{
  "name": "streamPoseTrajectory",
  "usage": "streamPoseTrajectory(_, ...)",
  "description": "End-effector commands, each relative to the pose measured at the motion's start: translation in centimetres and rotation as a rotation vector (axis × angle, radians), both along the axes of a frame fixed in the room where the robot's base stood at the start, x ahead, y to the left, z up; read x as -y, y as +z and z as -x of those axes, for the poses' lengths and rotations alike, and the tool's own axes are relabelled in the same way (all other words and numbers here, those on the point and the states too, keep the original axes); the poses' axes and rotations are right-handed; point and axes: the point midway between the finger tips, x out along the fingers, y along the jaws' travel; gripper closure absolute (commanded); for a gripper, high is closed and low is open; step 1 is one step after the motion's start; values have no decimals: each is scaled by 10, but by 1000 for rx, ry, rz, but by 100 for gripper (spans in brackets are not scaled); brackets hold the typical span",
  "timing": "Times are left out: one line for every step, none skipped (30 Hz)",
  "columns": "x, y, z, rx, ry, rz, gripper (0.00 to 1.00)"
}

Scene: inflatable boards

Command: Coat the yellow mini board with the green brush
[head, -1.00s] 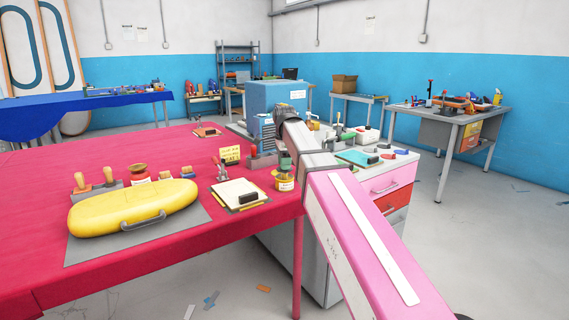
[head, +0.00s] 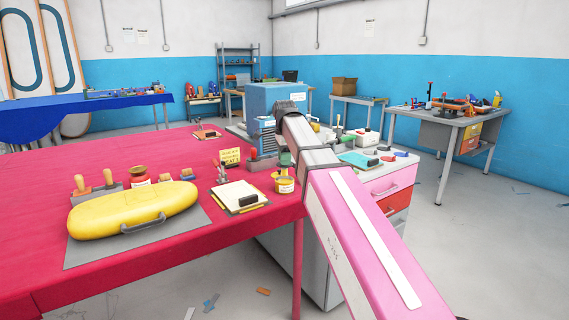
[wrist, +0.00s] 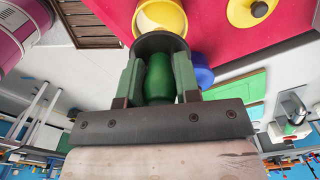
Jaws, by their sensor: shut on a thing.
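The yellow mini board (head: 130,210) lies flat on a grey mat (head: 85,252) on the red-covered table, its grey handle facing me. In the wrist view, my gripper (wrist: 158,82) is shut on the green brush (wrist: 159,77), whose green handle sits between the two fingers. The brush's bristle end is hidden behind a dark round part. A yellow pot (wrist: 160,14) shows just beyond the gripper. A yellow pot (head: 284,185) also stands at the table's right corner in the head view. My gripper is hidden by my arm there, and the board is out of the wrist view.
Several small brushes or tools and a red-lidded jar (head: 139,177) stand behind the board. A clipboard with a dark block (head: 248,199) lies right of it. A blue box (head: 275,98) and a drawer cabinet (head: 395,185) stand beyond my arm. Bare red cloth surrounds the mat's left side.

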Motion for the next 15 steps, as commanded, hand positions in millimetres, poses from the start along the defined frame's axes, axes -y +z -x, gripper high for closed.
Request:
streamPoseTrajectory(0, 5, -1, 1, 0, 0, 89)
streamPoseTrajectory(0, 7, -1, 1, 0, 0, 89)
streamPoseTrajectory(0, 9, 0, 1, 0, 0, 89)
streamPoseTrajectory(0, 12, 0, 0, 0, 0, 89)
streamPoseTrajectory(0, 13, 0, 0, 0, 0, 89)
streamPoseTrajectory(0, 16, 0, 0, 0, 0, 89)
streamPoseTrajectory(0, 18, 0, 0, 0, 0, 89)
streamPoseTrajectory(0, 20, 0, 0, 0, 0, 89)
streamPoseTrajectory(0, 23, -1, 1, 0, 0, 89)
streamPoseTrajectory(0, 25, -1, 1, 0, 0, 89)
streamPoseTrajectory(0, 27, -1, 1, 0, 0, 89)
streamPoseTrajectory(0, 30, -1, 1, 0, 0, 89)
streamPoseTrajectory(0, 32, -1, 1, 0, 0, 89)
streamPoseTrajectory(0, 34, -1, 1, 0, 0, 89)
streamPoseTrajectory(0, 37, -1, 1, 0, 0, 89)
